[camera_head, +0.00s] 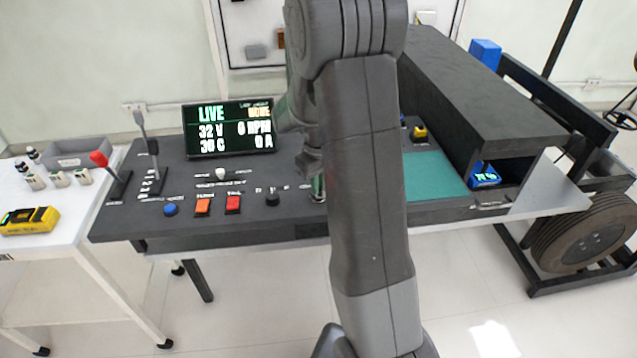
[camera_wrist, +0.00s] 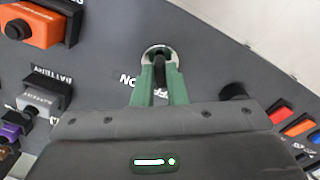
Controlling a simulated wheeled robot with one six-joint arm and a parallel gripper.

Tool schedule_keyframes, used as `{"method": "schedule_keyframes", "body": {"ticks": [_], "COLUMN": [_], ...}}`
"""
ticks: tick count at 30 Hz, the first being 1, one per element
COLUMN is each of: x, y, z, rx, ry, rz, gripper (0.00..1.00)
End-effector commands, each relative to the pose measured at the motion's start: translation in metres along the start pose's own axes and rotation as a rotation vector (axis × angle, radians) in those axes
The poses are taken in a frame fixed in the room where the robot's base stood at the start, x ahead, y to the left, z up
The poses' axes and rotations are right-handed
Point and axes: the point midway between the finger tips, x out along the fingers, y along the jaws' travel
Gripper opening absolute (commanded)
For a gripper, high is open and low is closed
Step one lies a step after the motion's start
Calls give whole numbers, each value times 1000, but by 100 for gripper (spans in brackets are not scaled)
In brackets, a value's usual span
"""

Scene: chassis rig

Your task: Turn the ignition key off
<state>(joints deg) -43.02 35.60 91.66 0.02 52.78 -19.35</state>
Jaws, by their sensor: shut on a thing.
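The ignition key (camera_wrist: 160,72) is a dark key in a round silver lock (camera_wrist: 148,54) on the dark console (camera_head: 190,228). "ON" is printed left of it and part of "OFF" shows just below. My gripper (camera_wrist: 157,84) has green fingers, one on each side of the key, and they are shut on it. In the head view my arm hides the key and most of my gripper. The display (camera_head: 228,128) is lit and reads "LIVE", 32 V and 0 A.
An orange button (camera_head: 203,206), a red button (camera_head: 233,204), a blue knob (camera_head: 170,210) and a black knob (camera_head: 272,197) sit left of my arm. Two levers stand further left, one with a red top (camera_head: 99,158). A raised dark shelf (camera_head: 480,85) flanks the right.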

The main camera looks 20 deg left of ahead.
Motion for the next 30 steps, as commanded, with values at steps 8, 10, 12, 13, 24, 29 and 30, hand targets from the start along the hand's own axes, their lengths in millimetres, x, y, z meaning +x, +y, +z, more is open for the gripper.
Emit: {"method": "schedule_keyframes", "body": {"ticks": [8,10,12,13,24,29,30], "x": [-1,-1,-1,-1,-15,-48,-58], "y": [0,0,0,0,0,0,0], "z": [-1,-1,0,0,-1,-1,-1], "rx": [-2,-2,-2,-1,-1,-1,-1], "ry": [2,2,2,2,4,7,7], "rz": [2,2,1,1,2,3,3], "gripper": [16,29,34,34,34,34,34]}}
